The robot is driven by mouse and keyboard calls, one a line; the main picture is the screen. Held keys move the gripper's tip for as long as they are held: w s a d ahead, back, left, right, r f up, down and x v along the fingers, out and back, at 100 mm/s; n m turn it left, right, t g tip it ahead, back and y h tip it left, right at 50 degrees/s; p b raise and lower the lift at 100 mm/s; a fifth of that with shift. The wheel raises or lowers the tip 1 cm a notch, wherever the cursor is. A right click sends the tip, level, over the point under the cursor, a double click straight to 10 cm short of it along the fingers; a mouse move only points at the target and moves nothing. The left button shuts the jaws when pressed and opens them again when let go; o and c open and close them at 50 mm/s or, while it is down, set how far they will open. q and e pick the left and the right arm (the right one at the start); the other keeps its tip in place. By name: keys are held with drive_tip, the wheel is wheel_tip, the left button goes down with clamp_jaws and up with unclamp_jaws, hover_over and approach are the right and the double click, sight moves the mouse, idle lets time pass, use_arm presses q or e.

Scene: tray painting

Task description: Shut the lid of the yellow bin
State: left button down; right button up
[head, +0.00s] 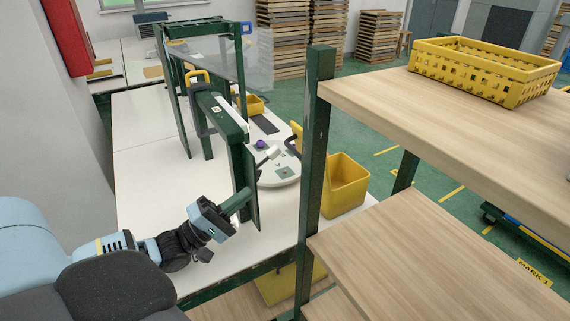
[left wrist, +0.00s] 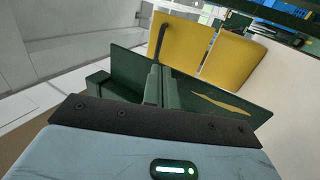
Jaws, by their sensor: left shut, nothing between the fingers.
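The yellow bin (head: 347,186) stands open-topped just right of the green shelf post, which hides its left part. A raised yellow panel with a dark bar, apparently its lid (head: 297,134), shows left of the post. In the left wrist view two yellow panels, apparently the lid (left wrist: 183,45) and the bin (left wrist: 236,62), stand beyond the fingers, with a dark bar at the left panel's edge. My left gripper (head: 240,200) is shut and empty, left of the bin and apart from it, close to a green upright frame. My right gripper is not in view.
A wooden shelf unit (head: 430,95) with a green post (head: 315,140) stands at right, a yellow crate (head: 485,70) on top. A green frame (head: 240,160) with a clear panel stands on the white table (head: 140,150).

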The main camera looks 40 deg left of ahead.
use_arm(q)
drive_tip(key=p+x, duration=0.1)
drive_tip(key=x, duration=1.1)
drive_tip(key=shift+w+d, duration=0.1)
drive_tip(key=shift+r+p, duration=0.15)
drive_tip(key=shift+p, duration=0.2)
